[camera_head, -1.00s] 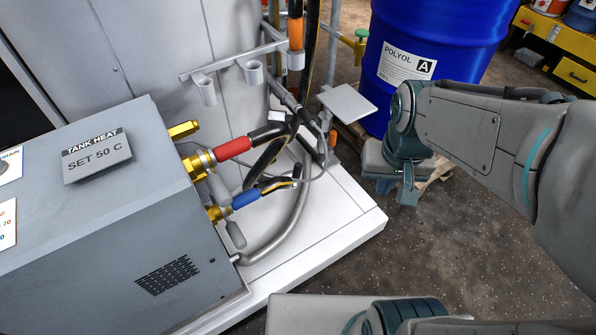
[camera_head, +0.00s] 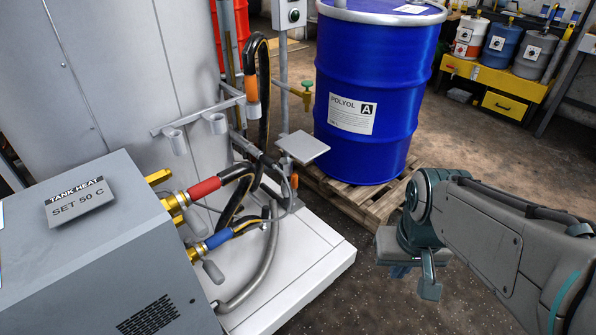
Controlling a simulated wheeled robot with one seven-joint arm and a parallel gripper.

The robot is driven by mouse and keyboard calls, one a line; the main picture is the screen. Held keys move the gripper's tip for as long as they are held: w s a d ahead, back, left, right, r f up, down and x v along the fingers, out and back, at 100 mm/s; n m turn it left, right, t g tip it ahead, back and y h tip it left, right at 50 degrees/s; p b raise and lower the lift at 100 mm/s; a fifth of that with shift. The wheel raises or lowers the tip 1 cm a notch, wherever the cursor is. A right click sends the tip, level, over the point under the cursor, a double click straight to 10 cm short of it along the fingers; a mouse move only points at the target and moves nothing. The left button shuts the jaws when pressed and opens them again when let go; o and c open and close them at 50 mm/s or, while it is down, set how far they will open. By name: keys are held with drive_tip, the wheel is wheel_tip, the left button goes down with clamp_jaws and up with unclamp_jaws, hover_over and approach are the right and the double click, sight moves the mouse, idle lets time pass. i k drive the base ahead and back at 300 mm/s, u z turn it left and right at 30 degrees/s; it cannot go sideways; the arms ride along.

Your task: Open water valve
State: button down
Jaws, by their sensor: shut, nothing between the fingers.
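A brass tap with a green handle (camera_head: 307,87) sits on a thin pipe left of the blue drum. It is small in the view, and I cannot tell whether it is open. Brass fittings (camera_head: 175,203) on the side of the grey heater box join a red-collared hose and a blue-collared hose. My gripper (camera_head: 418,280) hangs at the lower right, pointing down, shut and empty. It is well apart from the tap and the fittings. My wrist hides part of it.
A blue POLYOL drum (camera_head: 370,85) stands on a wooden pallet (camera_head: 345,203). A grey heater box (camera_head: 95,260) fills the lower left. A small flat grey plate (camera_head: 302,147) juts out beside the hoses. A yellow bench (camera_head: 500,90) stands at the back.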

sight(266, 210)
drive_tip(key=z, duration=0.9)
drive_tip(key=i, duration=0.9)
drive_tip(key=u, duration=1.9)
